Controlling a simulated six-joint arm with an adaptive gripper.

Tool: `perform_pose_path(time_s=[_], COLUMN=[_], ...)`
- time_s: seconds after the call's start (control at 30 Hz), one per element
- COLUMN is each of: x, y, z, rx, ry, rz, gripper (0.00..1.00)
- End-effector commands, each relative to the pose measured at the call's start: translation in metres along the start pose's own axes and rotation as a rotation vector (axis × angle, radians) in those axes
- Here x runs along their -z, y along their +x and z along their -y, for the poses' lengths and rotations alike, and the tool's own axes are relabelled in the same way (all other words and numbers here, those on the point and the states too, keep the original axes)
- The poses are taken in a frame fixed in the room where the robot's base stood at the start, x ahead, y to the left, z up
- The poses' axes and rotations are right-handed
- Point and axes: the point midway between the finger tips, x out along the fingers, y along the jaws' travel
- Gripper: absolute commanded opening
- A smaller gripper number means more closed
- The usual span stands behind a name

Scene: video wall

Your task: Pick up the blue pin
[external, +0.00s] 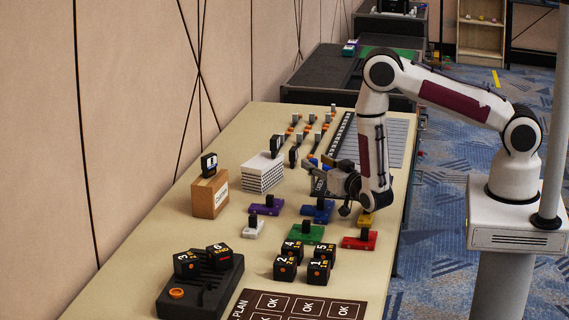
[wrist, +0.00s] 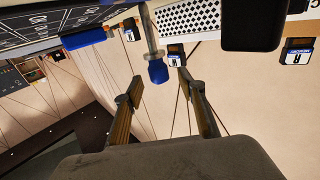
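A blue-ended pin (wrist: 157,71) with a grey metal shaft shows in the wrist view, in line with the gap between my fingertips. My gripper (wrist: 159,84) is open, with a finger on each side and clear space between each finger and the blue end. In the external view my gripper (external: 309,171) reaches left, low over the table. A small blue piece (external: 313,161) shows at its fingers, partly hidden by them. Whether the pin's end is between the fingers or just beyond them I cannot tell.
The table (external: 262,280) holds a cardboard box (external: 210,196), a white stack (external: 262,173), and coloured blocks including a blue one (external: 318,209) and a red one (external: 359,239). Several black cubes (external: 285,268) stand in front. Several small grey and orange pieces stand behind my gripper.

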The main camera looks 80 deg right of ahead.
Motion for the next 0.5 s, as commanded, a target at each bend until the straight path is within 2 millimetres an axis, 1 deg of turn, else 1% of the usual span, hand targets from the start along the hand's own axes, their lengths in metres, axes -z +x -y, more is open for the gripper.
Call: perform_pose_path(time_s=[0.03, 0.2, 0.3, 0.5], x=[0.0, 0.0, 0.0, 0.0], y=[0.007, 0.021, 0.025, 0.025], z=[-0.001, -0.001, 0.0, 0.0], rx=[-0.003, -0.002, -0.001, 0.0], ry=[0.002, 0.001, 0.0, 0.0], rz=[-0.002, 0.0, 0.0, 0.0], gripper=[0.4, 0.4, 0.4, 0.4])
